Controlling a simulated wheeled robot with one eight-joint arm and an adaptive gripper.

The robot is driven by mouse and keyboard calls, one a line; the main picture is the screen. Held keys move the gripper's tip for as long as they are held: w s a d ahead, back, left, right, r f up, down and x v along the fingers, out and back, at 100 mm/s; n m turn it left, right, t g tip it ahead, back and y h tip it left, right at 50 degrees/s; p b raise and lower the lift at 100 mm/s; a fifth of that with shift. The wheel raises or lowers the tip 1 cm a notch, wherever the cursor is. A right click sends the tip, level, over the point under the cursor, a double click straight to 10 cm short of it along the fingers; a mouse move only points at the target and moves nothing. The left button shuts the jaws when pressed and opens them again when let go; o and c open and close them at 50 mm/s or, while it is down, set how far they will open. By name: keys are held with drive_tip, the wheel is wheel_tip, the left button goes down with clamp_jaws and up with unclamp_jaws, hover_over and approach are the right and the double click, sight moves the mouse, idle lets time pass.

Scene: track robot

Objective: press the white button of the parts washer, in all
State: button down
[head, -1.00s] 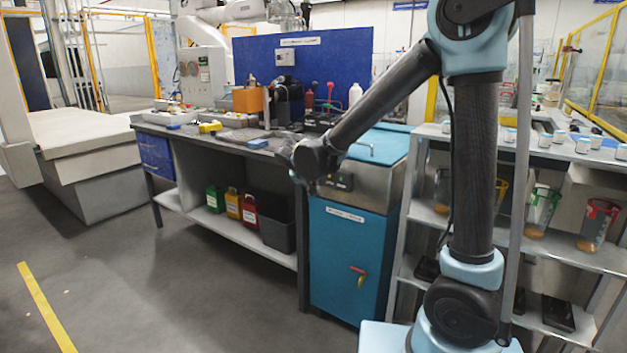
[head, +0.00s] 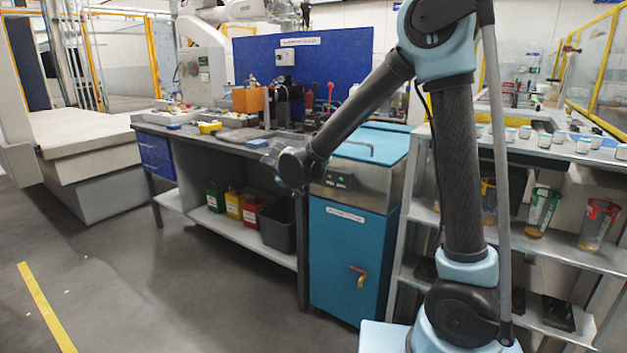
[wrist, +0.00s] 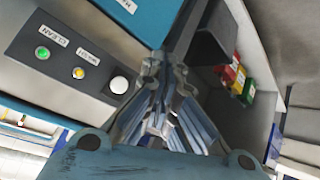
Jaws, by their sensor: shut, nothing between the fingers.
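The parts washer (head: 338,255) is a blue cabinet with a steel upper body and a teal lid (head: 384,143). Its dark control panel (head: 339,180) faces front. In the wrist view the panel carries a green lamp (wrist: 42,52) labelled CLEAN, a yellow lamp (wrist: 78,72) labelled WASH, and the white button (wrist: 118,85). I cannot make out the button in the head view. My gripper (wrist: 165,68) is shut and empty, with its fingertips to the right of the button in the wrist view, apart from it in the picture. In the head view my gripper (head: 270,160) is left of the panel.
A workbench (head: 235,144) adjoins the washer on the left, with tools on top. Green, yellow and red containers (head: 233,204) and a dark bin (head: 277,224) stand on its lower shelf. A rack with beakers (head: 541,210) is at the right. Floor in front is clear.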

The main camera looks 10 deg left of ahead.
drive_tip(key=w+d, duration=0.2)
drive_tip(key=w, duration=0.4)
drive_tip(key=shift+d, duration=0.25)
drive_tip(key=shift+w+d+r, duration=0.1)
drive_tip(key=shift+w+d, duration=0.25)
drive_tip(key=shift+w, duration=0.3)
idle(2.1)
drive_tip(key=shift+s+a, duration=0.1)
drive_tip(key=shift+s, duration=0.05)
drive_tip(key=shift+s+a, duration=0.25)
drive_tip(key=shift+s, duration=0.4)
drive_tip(key=shift+s, duration=0.1)
drive_tip(key=s, duration=0.1)
drive_tip(key=s+a, duration=0.1)
drive_tip(key=s, duration=0.1)
drive_tip(key=s+a, duration=0.1)
drive_tip(key=shift+s, duration=0.2)
idle(0.5)
idle(0.4)
